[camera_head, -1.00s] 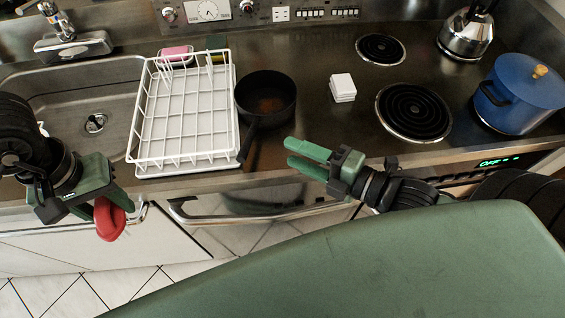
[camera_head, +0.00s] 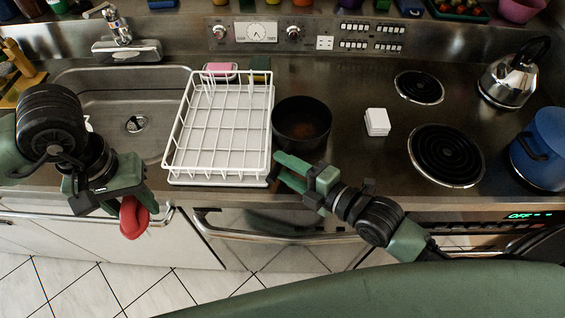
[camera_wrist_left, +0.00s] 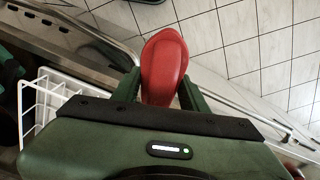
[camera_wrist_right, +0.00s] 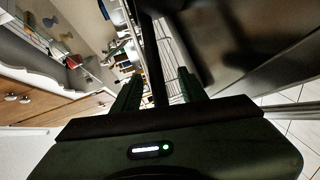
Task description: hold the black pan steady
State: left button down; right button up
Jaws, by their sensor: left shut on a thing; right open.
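The black pan (camera_head: 301,126) stands upright on the counter, right of the dish rack. Its handle points toward the counter's front edge, partly hidden by my right gripper (camera_head: 280,170). In the right wrist view the dark handle (camera_wrist_right: 153,62) runs between the fingers of my right gripper (camera_wrist_right: 160,90). Those fingers are open; I cannot tell whether either touches the handle. My left gripper (camera_head: 132,205) is shut on a red, rounded object (camera_wrist_left: 164,66), held in front of the counter below the sink, far left of the pan.
The white wire dish rack (camera_head: 218,165) is close to the pan's left side. A white box (camera_head: 377,122) and coil burners (camera_head: 445,155) are to its right. A blue pot (camera_head: 540,150) and kettle (camera_head: 512,80) stand at far right.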

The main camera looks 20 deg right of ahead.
jog(key=shift+w+a+f, duration=0.15)
jog(key=shift+w+a, duration=0.25)
jog(key=shift+w, duration=0.1)
grip_shut()
jog(key=shift+s+f, duration=0.2)
jog(key=shift+f, duration=0.1)
dwell(1.0)
